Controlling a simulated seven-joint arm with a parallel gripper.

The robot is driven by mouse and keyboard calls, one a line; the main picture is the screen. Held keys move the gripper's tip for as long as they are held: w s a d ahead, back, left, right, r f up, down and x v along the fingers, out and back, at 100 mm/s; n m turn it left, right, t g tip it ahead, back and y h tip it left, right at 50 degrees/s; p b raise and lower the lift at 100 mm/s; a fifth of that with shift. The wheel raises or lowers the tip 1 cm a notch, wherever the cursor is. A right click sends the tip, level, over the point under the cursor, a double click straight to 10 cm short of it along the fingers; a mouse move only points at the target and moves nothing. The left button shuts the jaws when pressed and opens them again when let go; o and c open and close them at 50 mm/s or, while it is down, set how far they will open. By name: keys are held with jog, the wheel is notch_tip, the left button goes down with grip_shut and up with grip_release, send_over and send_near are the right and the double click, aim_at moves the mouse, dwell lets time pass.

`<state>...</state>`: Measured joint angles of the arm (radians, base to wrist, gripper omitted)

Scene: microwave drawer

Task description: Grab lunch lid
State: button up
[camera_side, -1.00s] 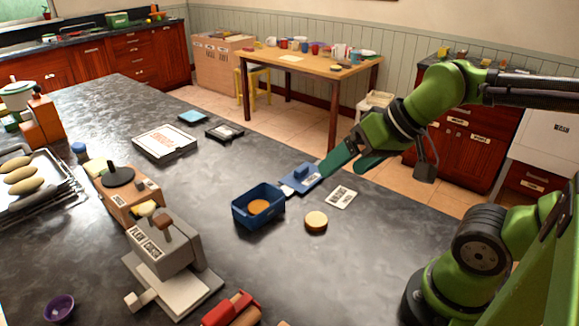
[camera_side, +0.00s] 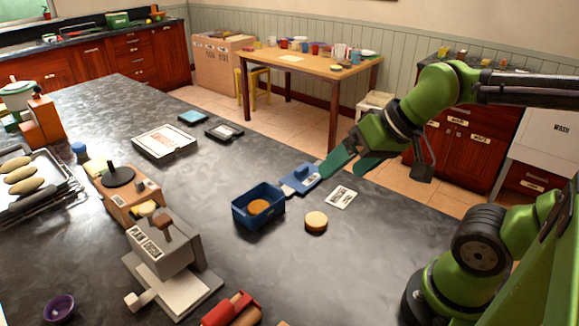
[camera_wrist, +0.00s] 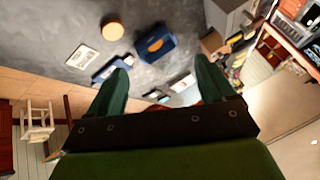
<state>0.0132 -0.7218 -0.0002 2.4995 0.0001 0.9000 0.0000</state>
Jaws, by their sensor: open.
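The blue lunch lid (camera_side: 299,179) lies flat on the dark counter, just behind and right of the blue lunch box (camera_side: 270,216). It has a raised block on top and a pale tab at its left end. The box is open, with a round orange item inside. My gripper (camera_side: 338,166) is open, its green fingers at the far right end of the lid. In the wrist view the lid (camera_wrist: 103,74) shows beside the left finger and is partly hidden by it, and the box (camera_wrist: 155,43) is between the fingers, farther off. Whether a finger touches the lid is unclear.
A round tan item (camera_side: 316,222) and a white printed card (camera_side: 341,197) lie close to the lid. A grey machine (camera_side: 163,255) stands at the front left. The counter edge (camera_side: 375,188) runs close behind the lid.

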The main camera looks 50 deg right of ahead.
jog(key=w+d+f+g+h, duration=0.1)
jog(key=w+d+g, duration=0.1)
jog(key=w+d, duration=0.3)
jog(key=w+d+g, duration=0.1)
jog(key=w+d, duration=0.1)
jog(key=w, duration=0.5)
jog(key=n+g+h, duration=0.1)
jog(key=n+g, duration=0.3)
send_over(304, 168)
jog(key=shift+f, duration=2.05)
notch_tip(304, 168, down, 11)
jog(key=shift+w+f, duration=0.1)
jog(key=shift+w, duration=0.05)
jog(key=shift+s+f, duration=0.15)
jog(key=shift+f, duration=1.2)
jog(key=shift+s+f, duration=0.1)
jog(key=shift+f, duration=1.2)
jog(key=shift+c, duration=0.5)
jog(key=c, duration=1.1)
jog(key=shift+o, duration=0.2)
